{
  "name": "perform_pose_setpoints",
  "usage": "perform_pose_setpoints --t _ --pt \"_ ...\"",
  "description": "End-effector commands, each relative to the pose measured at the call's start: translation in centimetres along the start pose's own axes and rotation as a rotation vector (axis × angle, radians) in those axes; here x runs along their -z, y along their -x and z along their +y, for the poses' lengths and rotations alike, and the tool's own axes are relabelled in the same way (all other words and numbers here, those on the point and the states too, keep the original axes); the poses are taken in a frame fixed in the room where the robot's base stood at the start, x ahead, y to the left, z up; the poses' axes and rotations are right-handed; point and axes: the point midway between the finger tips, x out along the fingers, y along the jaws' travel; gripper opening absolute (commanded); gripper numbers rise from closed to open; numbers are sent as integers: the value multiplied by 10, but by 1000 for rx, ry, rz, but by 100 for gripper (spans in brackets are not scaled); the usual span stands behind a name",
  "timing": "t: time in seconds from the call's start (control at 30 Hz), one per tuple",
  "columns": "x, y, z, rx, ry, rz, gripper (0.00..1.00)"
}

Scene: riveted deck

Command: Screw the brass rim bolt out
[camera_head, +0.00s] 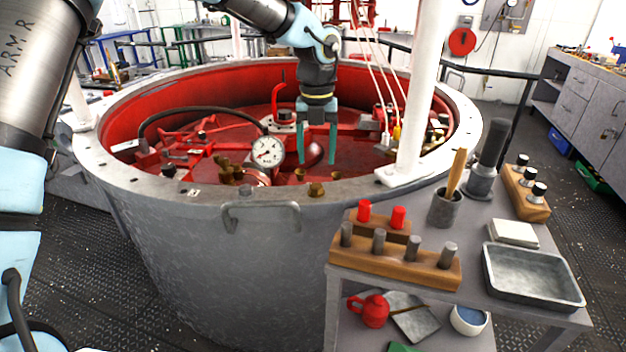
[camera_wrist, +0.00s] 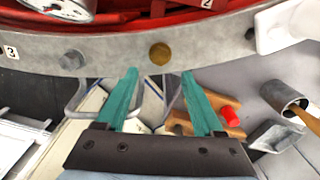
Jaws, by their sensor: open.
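The brass rim bolt (camera_head: 316,190) sits upright in the near part of the tank's grey rim. In the wrist view its round brass head (camera_wrist: 160,53) lies just beyond my fingertips, centred between them. My gripper (camera_head: 317,163) hangs pointing down over the tank, with two teal fingers spread apart and nothing between them. In the head view the fingertips are above and apart from the bolt. The fingers also show open in the wrist view (camera_wrist: 159,74). The bolt's shank is hidden in the rim.
A grey bolt (camera_wrist: 73,60) sits on the rim left of the brass one. A pressure gauge (camera_head: 266,152) and brass fittings (camera_head: 228,169) stand close by. A white post (camera_head: 418,95) rises from the rim at right. A cart (camera_head: 465,270) with a wooden peg block (camera_head: 395,262) stands in front.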

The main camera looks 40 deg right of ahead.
Motion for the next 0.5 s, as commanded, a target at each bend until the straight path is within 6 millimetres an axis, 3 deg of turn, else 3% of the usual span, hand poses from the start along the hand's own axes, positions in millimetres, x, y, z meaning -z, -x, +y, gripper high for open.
perform_pose_setpoints --t 0.3,0.5 --pt "1 -57 0 -1 2 2 69" --pt "0 -75 1 -1 4 1 69"
